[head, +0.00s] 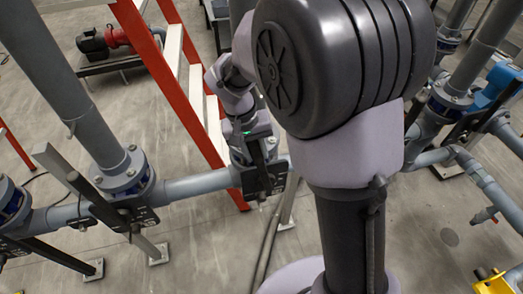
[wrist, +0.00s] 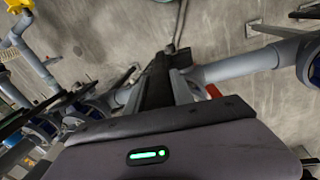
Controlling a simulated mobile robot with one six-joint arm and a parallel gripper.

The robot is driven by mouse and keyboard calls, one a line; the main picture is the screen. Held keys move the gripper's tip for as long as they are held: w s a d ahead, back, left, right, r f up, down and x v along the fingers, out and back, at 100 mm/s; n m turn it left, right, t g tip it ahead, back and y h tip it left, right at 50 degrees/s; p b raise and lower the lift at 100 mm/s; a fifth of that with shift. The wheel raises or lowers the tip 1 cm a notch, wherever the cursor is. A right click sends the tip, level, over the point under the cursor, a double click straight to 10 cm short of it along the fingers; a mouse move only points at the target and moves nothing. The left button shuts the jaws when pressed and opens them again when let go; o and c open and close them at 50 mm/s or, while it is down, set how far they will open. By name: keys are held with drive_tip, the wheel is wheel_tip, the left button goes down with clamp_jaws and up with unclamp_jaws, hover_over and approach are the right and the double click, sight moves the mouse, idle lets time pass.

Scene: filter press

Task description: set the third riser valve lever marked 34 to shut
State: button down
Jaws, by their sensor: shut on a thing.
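My gripper (head: 264,180) is at the grey pipe line, just left of my large arm joint in the head view. Its jaws are shut on a dark valve lever, which the gripper largely hides there. In the wrist view the dark bar of this lever (wrist: 157,82) stands upright beyond the gripper housing with its green light. The valve body behind is mostly covered, and I cannot read a number on it. Left of it, another valve (head: 122,205) on the same line has a dark lever plate with marks too small to read.
A red-orange ladder frame (head: 160,85) stands close behind my gripper. A thick grey riser (head: 65,80) rises at left. At right are more pipes and a blue actuator (head: 495,88). A red motor pump (head: 118,35) stands at the back. Open concrete floor lies between.

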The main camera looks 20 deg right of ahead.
drive_tip(key=a+f+h+b, duration=0.1)
drive_tip(key=a+f+h, duration=0.9)
drive_tip(key=a, duration=0.3)
drive_tip(key=shift+a, duration=0.35)
drive_tip(key=c, duration=1.1)
unclamp_jaws()
drive_tip(key=shift+d, duration=0.1)
drive_tip(key=shift+r, duration=0.15)
